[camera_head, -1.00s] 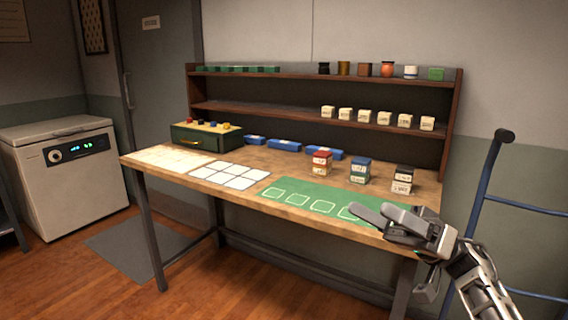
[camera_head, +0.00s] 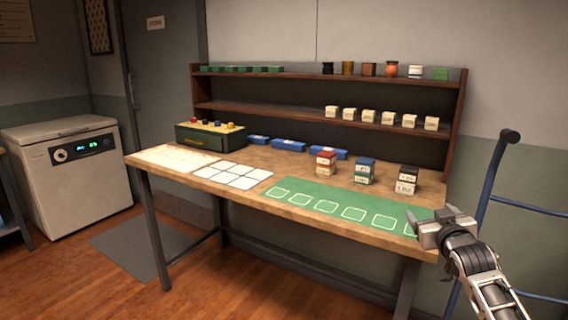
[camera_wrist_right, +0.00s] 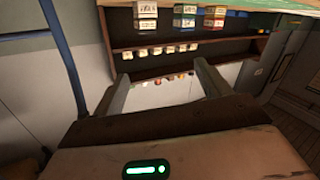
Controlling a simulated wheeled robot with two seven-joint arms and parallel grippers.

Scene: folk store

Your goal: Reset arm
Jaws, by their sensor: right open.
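My right gripper (camera_head: 430,216) is at the right front corner of the wooden workbench (camera_head: 290,206), close to the right end of the green mat (camera_head: 330,203). In the right wrist view its two fingers (camera_wrist_right: 160,88) stand apart with nothing between them. That view shows the bench and shelf upside down. My left gripper is in neither view.
Three stacks of small boxes stand behind the mat: red-topped (camera_head: 326,162), blue-topped (camera_head: 364,171) and black-topped (camera_head: 407,180). A two-level shelf (camera_head: 330,75) holds jars and white boxes. A blue hand truck (camera_head: 485,205) stands right of the bench. A white appliance (camera_head: 70,190) stands left.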

